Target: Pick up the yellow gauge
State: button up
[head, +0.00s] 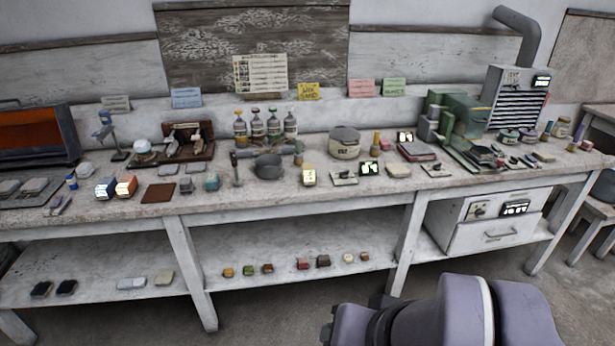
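A small upright yellow block with a pale, bright face (309,174) stands near the front edge of the workbench (330,203), right of a dark grey pot (268,166). It looks like the yellow gauge, but it is too small for me to read its face. Nothing covers it from the front. Purple-grey links of my own arm show at the bottom right, well below and in front of the bench top. My gripper's fingers do not show in the head view.
Small devices with lit displays (369,169) stand just right of the yellow block. The lower shelf (290,282) holds several small blocks.

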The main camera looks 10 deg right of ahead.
aim_at(309, 172)
jog(key=z, duration=1.3)
jog(key=u, duration=1.25)
jog(key=i+j, duration=0.15)
jog(key=i, duration=0.35)
jog(key=i+j, duration=0.15)
jog(key=i, duration=0.35)
jog(key=i+j, duration=0.1)
jog(key=i, duration=0.35)
jog(key=i+j, duration=0.15)
jog(key=i, duration=0.35)
